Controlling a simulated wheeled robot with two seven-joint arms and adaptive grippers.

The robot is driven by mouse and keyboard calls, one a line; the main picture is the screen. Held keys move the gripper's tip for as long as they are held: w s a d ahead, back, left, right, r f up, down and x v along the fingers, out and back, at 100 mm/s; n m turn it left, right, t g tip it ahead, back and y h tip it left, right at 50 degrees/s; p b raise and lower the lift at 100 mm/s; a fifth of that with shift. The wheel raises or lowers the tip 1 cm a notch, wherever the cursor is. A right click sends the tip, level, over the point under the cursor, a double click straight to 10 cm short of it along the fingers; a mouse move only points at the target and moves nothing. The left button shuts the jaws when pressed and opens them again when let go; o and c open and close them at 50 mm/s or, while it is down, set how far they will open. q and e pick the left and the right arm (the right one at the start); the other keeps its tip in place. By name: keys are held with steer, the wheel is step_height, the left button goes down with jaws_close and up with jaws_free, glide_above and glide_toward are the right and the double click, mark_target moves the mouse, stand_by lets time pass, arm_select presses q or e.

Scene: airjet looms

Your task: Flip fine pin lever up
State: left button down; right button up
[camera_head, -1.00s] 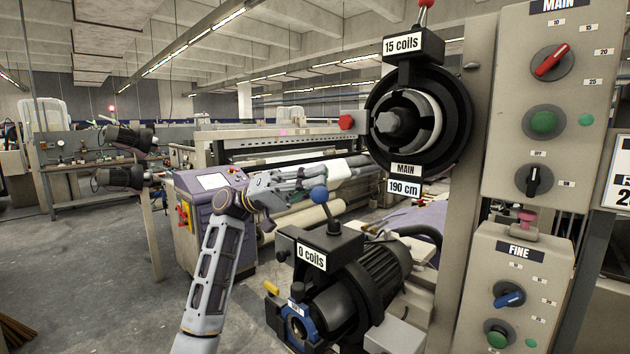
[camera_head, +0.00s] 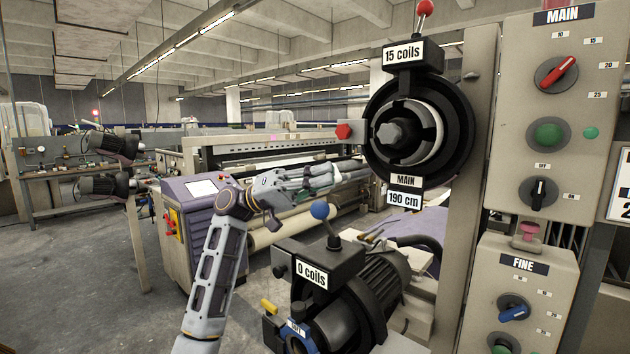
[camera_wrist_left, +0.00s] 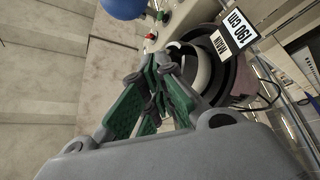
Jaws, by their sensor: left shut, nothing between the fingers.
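The fine lever, a black rod with a blue ball knob (camera_head: 320,210), rises from the black box labelled "0 coils" (camera_head: 312,274) and leans a little to the left in the head view. My left gripper (camera_head: 328,176) is shut and empty. It appears just above the blue ball in the head view and seems apart from it. The left wrist view shows the closed green-padded fingers (camera_wrist_left: 158,92), with the blue ball (camera_wrist_left: 122,8) at the top edge, beyond the fingertips. My right gripper is not in view.
The MAIN feeder (camera_head: 417,130) with its "15 coils" box and red-ball lever (camera_head: 425,8) stands to the right, above the fine feeder (camera_head: 352,300). Control panels MAIN (camera_head: 550,110) and FINE (camera_head: 520,290) are at far right. A loom (camera_head: 275,165) lies behind.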

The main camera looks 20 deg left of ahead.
arm_select(q)
steer(key=v, duration=1)
steer(key=shift+b, duration=0.4)
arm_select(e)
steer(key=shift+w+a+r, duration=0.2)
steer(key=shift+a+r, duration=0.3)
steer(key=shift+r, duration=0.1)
arm_select(q)
steer(key=shift+a+r, duration=0.1)
steer(key=shift+a, duration=0.05)
steer(key=shift+r, duration=0.1)
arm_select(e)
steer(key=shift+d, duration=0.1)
